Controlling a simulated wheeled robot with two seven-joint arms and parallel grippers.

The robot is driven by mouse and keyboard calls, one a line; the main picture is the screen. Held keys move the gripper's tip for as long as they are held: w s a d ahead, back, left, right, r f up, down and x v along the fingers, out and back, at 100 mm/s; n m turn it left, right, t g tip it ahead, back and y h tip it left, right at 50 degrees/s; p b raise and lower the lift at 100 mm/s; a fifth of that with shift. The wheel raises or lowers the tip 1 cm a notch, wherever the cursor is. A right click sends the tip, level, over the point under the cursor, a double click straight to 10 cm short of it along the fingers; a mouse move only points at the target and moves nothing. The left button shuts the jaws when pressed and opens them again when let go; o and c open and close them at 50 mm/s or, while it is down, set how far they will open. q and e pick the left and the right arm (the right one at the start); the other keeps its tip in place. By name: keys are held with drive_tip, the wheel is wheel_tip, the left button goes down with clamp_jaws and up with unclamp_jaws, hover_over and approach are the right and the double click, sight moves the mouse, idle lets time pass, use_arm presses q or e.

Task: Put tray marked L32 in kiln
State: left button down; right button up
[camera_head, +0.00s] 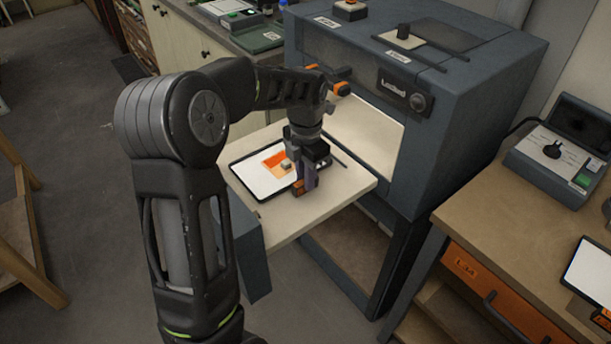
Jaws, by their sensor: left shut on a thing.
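A dark-rimmed tray (258,183) with a white sheet and an orange patch lies on the pale shelf (338,192) at the kiln's open mouth. No L32 mark can be read on it. The kiln (462,92) is a blue-grey box with a lit, pale inside (368,122). My left gripper (300,178) points down at the tray's right side and is shut, with a small tan block-like part (286,164) between or beside its fingers. The exact contact is partly hidden by the gripper. My right gripper is not in view.
A wooden bench (478,212) with an orange drawer marked L34 (500,293) stands at the right, bearing a control box (556,160) and another tray (592,272). A counter (225,38) stands behind. A wooden frame (30,235) is at the left. Floor is clear at lower left.

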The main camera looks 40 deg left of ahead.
use_arm(q)
drive_tip(key=c, duration=1.3)
unclamp_jaws()
drive_tip(key=shift+o, duration=0.2)
drive_tip(key=shift+r+p, duration=2.65)
drive_tip(key=shift+r, duration=0.95)
